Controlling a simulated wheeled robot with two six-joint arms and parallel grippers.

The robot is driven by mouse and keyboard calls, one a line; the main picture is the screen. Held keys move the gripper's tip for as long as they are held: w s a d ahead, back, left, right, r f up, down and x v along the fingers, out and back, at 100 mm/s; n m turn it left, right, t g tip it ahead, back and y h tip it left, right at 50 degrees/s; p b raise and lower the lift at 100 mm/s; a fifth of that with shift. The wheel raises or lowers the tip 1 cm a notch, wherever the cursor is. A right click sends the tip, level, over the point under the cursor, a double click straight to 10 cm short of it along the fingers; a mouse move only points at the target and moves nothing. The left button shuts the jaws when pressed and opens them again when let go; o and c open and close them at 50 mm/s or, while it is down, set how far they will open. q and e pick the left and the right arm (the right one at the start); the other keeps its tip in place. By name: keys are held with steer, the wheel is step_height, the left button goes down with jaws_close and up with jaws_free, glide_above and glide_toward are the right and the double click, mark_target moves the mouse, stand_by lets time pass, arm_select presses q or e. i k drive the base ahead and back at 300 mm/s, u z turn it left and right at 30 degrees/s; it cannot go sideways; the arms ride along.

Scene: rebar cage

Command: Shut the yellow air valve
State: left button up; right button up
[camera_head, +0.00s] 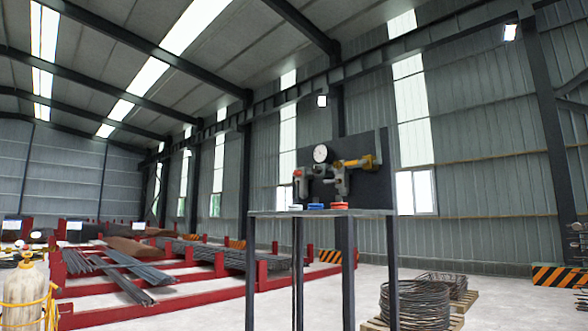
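The yellow valve handle (359,162) sticks out to the right at the top of a pipe fitting. It is on a dark back panel (371,190) that stands on a tall stand (262,213) with dark legs. A round white gauge (321,153) is left of the yellow handle. A smaller grey fitting with a red part (298,173) is further left. Neither of my grippers shows in the head view.
Red and blue round pieces lie on the stand's top. Coils of rebar (414,304) sit on pallets at the right. Red racks (200,272) with steel bars fill the left. A gas cylinder (24,295) stands at the lower left. Pale floor shows between the racks and the coils.

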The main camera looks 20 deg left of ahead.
mark_target(360, 162)
steer(key=u, duration=0.4)
steer(key=i, duration=1.25)
steer(key=z, duration=3.2)
steer(key=k, duration=0.95)
steer(key=u, duration=0.8)
